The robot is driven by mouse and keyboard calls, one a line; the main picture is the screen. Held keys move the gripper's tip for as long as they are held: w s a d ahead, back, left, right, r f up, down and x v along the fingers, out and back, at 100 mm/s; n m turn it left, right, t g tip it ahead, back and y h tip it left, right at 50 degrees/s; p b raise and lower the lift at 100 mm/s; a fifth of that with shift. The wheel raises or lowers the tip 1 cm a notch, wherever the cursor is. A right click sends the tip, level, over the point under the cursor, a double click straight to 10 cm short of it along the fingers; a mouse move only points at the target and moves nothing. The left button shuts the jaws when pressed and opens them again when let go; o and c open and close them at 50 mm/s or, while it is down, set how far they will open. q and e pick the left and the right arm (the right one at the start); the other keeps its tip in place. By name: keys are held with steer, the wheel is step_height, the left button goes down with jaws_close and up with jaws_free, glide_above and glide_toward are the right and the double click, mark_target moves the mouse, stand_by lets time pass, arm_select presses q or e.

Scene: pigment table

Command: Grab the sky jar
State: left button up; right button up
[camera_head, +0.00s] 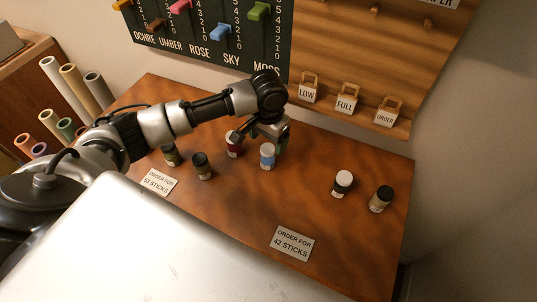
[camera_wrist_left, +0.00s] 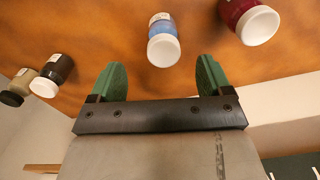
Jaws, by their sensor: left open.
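The sky jar (camera_head: 268,159) is blue with a white lid and stands upright on the wooden table. In the left wrist view the sky jar (camera_wrist_left: 162,27) is at the top middle, its white lid towards the camera, just beyond the gap between my green fingertips. My left gripper (camera_head: 264,141) is right by the sky jar in the head view. In the left wrist view my left gripper (camera_wrist_left: 161,68) is open, with nothing between its fingers. My right gripper is in neither view.
A dark red jar (camera_head: 234,150) stands close left of the sky jar. Two dark jars, one green (camera_head: 171,158) and one black-lidded (camera_head: 202,172), stand further left. A white-lidded dark jar (camera_head: 340,190) and a tan jar (camera_head: 379,204) stand right. Label cards lie in front.

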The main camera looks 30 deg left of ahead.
mark_target(268, 148)
arm_select(q)
steer(key=shift+f, duration=0.65)
steer(key=shift+w+f, duration=0.15)
steer(key=shift+f, duration=0.25)
steer(key=f+p, duration=0.1)
steer(key=f, duration=0.3)
steer(key=shift+a, duration=0.2)
steer(key=shift+f, duration=0.65)
steer(key=shift+c, duration=0.5)
steer(key=c, duration=0.9)
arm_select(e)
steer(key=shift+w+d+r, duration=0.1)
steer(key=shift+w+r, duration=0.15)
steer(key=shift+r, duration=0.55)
arm_select(q)
steer(key=shift+c, duration=0.2)
